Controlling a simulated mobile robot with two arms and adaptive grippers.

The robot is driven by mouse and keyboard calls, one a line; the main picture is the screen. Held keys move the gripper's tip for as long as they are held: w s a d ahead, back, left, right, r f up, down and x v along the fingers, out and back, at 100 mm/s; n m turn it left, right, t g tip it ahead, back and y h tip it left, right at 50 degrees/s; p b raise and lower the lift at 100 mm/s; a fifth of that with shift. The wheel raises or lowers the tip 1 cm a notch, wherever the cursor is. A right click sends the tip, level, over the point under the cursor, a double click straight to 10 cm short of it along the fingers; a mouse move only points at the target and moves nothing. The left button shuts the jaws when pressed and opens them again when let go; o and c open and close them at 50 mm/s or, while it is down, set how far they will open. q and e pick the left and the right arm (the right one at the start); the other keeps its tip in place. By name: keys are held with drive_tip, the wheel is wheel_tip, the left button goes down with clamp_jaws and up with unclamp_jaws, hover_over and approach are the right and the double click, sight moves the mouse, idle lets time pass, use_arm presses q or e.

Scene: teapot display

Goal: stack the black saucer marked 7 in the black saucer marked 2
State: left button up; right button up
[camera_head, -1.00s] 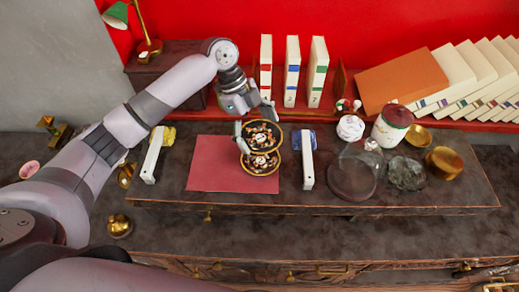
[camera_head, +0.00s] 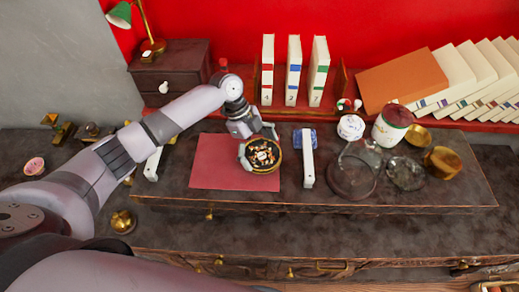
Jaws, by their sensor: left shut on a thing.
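A black saucer (camera_head: 263,153) with a gold rim and a colourful pattern is at the right edge of the red mat (camera_head: 222,168). Its number is too small to read. My left gripper (camera_head: 260,148) comes in from the upper left and is shut on this saucer, its fingers at the rim. Only one saucer face shows. The other black saucer is hidden beneath it, and I cannot tell whether the two touch. My right gripper is not in view.
A white bar (camera_head: 308,158) stands just right of the mat. A glass dome (camera_head: 353,172), a lidded jar (camera_head: 391,125) and a brass pot (camera_head: 442,162) stand farther right. Upright books (camera_head: 293,70) line the back. The left part of the mat is clear.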

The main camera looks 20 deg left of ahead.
use_arm(q)
drive_tip(key=o, duration=0.8)
drive_tip(key=shift+f, duration=0.15)
drive_tip(key=shift+o, duration=0.2)
drive_tip(key=shift+r, duration=0.35)
drive_tip(key=b+v, duration=0.2)
drive_tip(key=v, duration=0.9)
drive_tip(key=shift+a+r, duration=0.25)
drive_tip(key=shift+r, duration=0.1)
